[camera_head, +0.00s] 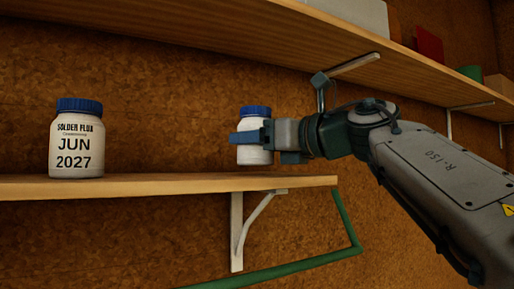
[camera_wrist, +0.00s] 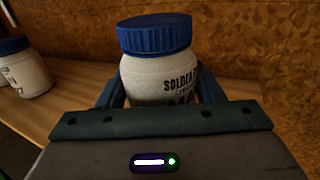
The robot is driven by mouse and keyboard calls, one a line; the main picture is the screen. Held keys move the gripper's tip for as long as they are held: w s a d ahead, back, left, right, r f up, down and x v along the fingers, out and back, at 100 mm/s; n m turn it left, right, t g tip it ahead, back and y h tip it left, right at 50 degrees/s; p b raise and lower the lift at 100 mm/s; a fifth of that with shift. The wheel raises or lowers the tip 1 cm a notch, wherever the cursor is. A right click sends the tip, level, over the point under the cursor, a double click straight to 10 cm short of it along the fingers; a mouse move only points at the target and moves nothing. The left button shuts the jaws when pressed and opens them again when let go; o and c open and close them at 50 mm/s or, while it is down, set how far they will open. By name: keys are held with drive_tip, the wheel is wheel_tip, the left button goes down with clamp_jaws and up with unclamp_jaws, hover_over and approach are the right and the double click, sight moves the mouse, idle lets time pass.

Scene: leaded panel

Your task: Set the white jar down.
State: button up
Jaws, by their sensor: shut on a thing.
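A white jar (camera_head: 255,153) with a blue lid is held upright in my gripper (camera_head: 251,138) over the right part of the lower wooden shelf (camera_head: 170,186). In the head view its base shows a little above the shelf edge line; whether it touches the shelf I cannot tell. In the wrist view the same jar (camera_wrist: 158,75) stands between the blue fingers, its label partly readable as "SOLDER". My gripper is shut on it. The fingers and palm hide its lower part.
A second white jar (camera_head: 77,140) with a blue lid, labelled "SOLDER FLUX JUN 2027", stands at the shelf's left. Bare shelf lies between the jars. An upper shelf (camera_head: 230,38) runs overhead. A white bracket (camera_head: 238,232) and green bar (camera_head: 290,265) are below.

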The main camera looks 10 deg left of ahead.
drive_tip(key=shift+f, duration=0.7)
drive_tip(key=shift+f, duration=0.2)
drive_tip(key=o, duration=1.3)
drive_tip(key=shift+r, duration=0.1)
drive_tip(key=shift+r, duration=0.2)
drive_tip(key=b+v, duration=0.3)
drive_tip(key=v, duration=0.9)
drive_tip(key=shift+s+f+b, duration=0.1)
drive_tip(key=shift+b, duration=0.3)
